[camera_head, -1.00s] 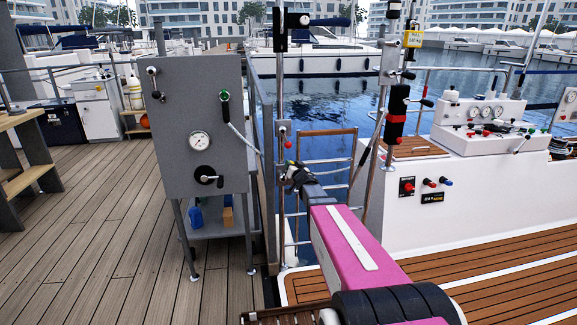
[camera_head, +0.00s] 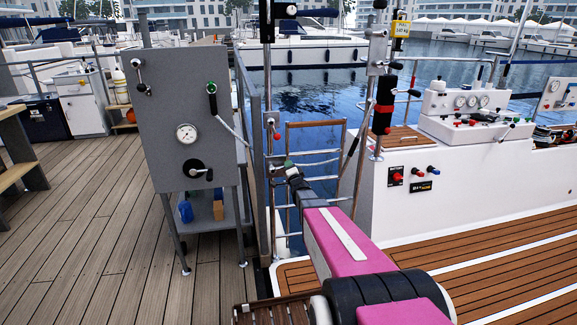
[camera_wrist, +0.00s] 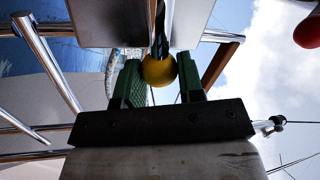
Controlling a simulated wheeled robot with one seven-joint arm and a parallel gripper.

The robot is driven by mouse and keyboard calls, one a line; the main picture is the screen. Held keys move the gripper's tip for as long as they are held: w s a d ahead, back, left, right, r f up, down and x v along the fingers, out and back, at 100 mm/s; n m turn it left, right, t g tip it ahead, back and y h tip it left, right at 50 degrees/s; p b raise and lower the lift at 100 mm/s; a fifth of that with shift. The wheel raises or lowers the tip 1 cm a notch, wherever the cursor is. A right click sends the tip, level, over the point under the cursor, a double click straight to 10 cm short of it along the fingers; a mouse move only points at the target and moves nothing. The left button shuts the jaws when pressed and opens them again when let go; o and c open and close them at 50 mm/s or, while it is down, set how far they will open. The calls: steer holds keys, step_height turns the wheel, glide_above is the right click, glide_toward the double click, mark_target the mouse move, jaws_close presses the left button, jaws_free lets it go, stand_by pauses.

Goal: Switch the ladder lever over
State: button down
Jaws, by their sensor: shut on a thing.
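In the wrist view, a yellow ball knob (camera_wrist: 158,71) on a dark rod sits between the green finger pads of my gripper (camera_wrist: 160,84). My gripper is shut on this knob, which I take to be the end of the ladder lever. In the head view my gripper (camera_head: 284,166) is small, at the far end of my pink arm, beside the metal post left of the ladder (camera_head: 316,124). The knob cannot be made out there. The lever's pivot is not clear in either view.
A grey panel (camera_head: 160,95) with a gauge and handles stands left of my gripper. A post with a black and red cylinder (camera_head: 383,105) stands to the right, before a white console (camera_head: 465,130). Wooden deck lies open at lower left.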

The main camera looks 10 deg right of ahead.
steer(key=shift+d+f+m+h, duration=0.1)
steer(key=shift+f+m+h, duration=0.2)
steer(key=shift+f+m, duration=0.6)
steer(key=shift+r+m, duration=0.15)
steer(key=shift+m, duration=0.15)
steer(key=c, duration=0.8)
jaws_free()
steer(key=shift+o, duration=0.2)
steer(key=s+f, duration=0.2)
steer(key=s, duration=0.8)
steer(key=shift+s+d, duration=0.15)
steer(key=shift+s, duration=0.15)
